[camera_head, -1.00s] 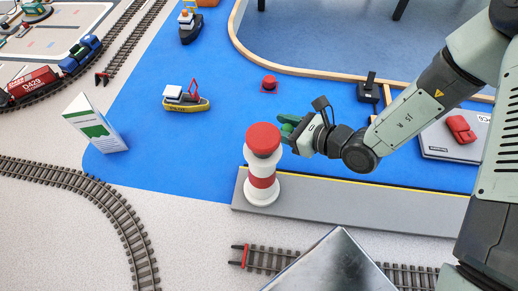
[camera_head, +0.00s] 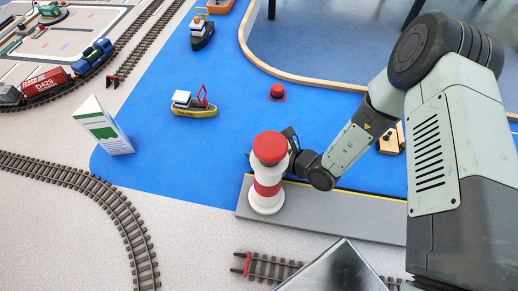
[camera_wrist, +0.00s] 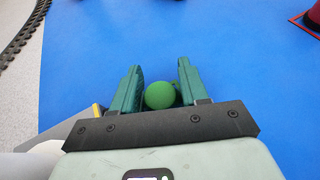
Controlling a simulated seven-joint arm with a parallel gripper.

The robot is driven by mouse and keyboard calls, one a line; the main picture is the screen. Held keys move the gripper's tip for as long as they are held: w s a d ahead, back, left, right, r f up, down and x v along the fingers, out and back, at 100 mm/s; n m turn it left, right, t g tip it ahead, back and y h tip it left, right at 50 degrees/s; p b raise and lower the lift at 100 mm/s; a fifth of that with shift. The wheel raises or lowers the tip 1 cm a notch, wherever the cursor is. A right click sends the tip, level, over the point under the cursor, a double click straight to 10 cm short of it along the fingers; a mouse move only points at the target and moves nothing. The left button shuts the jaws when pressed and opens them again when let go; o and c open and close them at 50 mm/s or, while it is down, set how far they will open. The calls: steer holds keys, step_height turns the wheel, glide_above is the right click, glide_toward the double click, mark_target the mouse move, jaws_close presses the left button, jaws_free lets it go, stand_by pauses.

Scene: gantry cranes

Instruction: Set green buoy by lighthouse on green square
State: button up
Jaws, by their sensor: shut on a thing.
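The green buoy (camera_wrist: 160,95) is a round green thing between the two green fingers of my gripper (camera_wrist: 160,68) in the wrist view. The gripper is shut on it, over blue mat. The lighthouse is red and white with a red top and stands upright on the grey quay (camera_head: 330,212). It also shows as a blurred white shape at lower left in the wrist view. I see no green square on the mat in either view.
A red buoy (camera_head: 277,92) sits on a red square on the blue mat (camera_head: 155,150). A yellow boat (camera_head: 194,108) is at its left. A white and green folded card (camera_head: 103,130) stands at the mat's left edge. The mat between card and lighthouse is clear.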

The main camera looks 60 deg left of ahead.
steer(key=shift+f, duration=0.2)
steer(key=o, duration=1.1)
steer(key=shift+r, duration=0.1)
steer(key=v, duration=1.2)
